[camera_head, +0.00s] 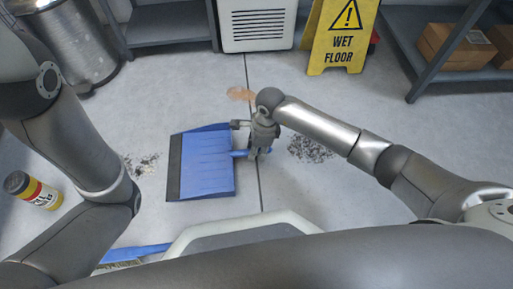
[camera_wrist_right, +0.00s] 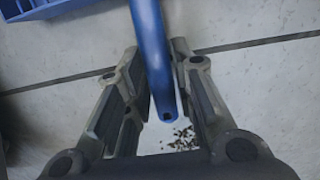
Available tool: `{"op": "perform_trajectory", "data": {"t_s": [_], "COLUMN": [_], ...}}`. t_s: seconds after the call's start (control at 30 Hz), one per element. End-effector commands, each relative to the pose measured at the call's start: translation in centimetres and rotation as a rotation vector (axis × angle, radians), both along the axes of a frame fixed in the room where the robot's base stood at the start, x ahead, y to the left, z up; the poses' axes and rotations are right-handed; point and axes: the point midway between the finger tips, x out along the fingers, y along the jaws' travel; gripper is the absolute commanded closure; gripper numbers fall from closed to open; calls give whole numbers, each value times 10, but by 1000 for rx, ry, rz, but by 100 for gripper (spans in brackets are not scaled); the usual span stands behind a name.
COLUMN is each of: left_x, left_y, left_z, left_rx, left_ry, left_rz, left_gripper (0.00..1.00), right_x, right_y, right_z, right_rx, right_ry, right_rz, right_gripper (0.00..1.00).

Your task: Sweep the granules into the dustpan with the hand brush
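The blue dustpan (camera_head: 207,163) lies on the floor in the head view, its dark lip to the left and its handle to the right. My right gripper (camera_head: 262,143) is at the handle. In the right wrist view its fingers (camera_wrist_right: 154,55) lie close on both sides of the blue handle (camera_wrist_right: 152,45) and appear shut on it. Dark granules (camera_head: 311,149) lie right of the gripper; a lighter, mixed patch (camera_head: 141,163) lies left of the dustpan. The hand brush (camera_head: 137,252), blue with pale bristles, is partly hidden by my body at the bottom. My left gripper is out of view.
A yellow wet floor sign (camera_head: 341,38), a white vented unit (camera_head: 256,25) and a metal bin (camera_head: 66,38) stand at the back. Shelving with cardboard boxes (camera_head: 456,46) is at upper right. A brownish stain (camera_head: 241,93) marks the floor.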

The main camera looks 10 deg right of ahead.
Motion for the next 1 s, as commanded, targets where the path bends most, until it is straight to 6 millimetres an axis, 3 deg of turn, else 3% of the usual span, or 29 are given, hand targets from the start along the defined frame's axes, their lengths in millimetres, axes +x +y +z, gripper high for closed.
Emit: {"op": "perform_trajectory", "data": {"t_s": [0.13, 0.53, 1.0], "left_x": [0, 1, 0], "left_y": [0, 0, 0], "left_z": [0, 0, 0], "left_rx": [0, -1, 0], "left_ry": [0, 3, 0], "left_rz": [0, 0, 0], "left_gripper": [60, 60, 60], "right_x": [0, 0, -1], "right_y": [0, -2, -15], "right_z": [0, 8, 98], "right_rx": [0, -2, -1], "right_ry": [0, -1, -3], "right_rz": [0, 2, 2], "right_gripper": [56, 56, 56]}}
